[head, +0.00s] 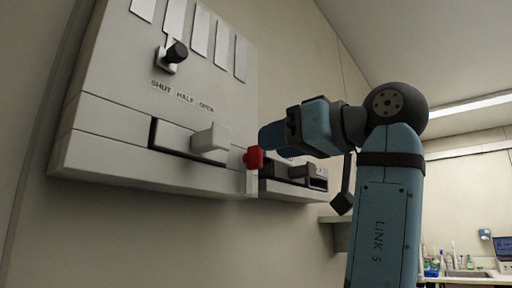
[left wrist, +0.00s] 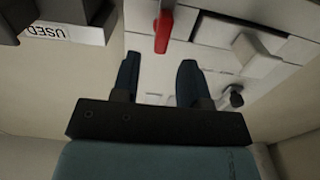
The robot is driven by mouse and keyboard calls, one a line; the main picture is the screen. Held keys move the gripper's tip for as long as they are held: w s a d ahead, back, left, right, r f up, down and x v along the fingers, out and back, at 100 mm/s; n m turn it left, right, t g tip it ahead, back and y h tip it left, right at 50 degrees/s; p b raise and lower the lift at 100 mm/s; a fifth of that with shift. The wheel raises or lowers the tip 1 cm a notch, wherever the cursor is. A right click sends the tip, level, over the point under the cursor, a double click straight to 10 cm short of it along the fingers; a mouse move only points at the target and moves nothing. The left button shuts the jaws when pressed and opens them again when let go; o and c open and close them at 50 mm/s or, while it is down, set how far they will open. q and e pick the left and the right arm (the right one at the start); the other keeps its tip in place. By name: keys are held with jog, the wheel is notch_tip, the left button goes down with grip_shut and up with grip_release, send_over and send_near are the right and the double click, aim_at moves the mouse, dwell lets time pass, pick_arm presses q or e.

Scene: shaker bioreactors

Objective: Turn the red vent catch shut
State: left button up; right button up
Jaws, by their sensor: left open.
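The red vent catch (head: 253,158) sits at the lower right corner of the pale wall unit (head: 105,165). In the left wrist view the red catch (left wrist: 163,30) shows as a narrow red bar, its near end in line with the gap between my fingertips. My left gripper (head: 268,138) is close to the catch, just to its right and above in the head view. Its two blue fingers (left wrist: 159,60) are apart with nothing between them. I cannot tell whether a finger touches the catch. My right gripper is not in view.
The unit has a black-knobbed lever (head: 176,53) above labels SHUT, HALF, OPEN, and a protruding pale handle (head: 211,140). A dark-fronted holder (head: 300,176) is mounted right of the catch. A bench (head: 470,274) with bottles stands far right.

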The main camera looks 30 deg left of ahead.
aim_at(256, 146)
pick_arm(q)
jog(key=a, duration=0.5)
jog(key=shift+w, duration=0.35)
jog(key=shift+d, duration=0.1)
grip_shut()
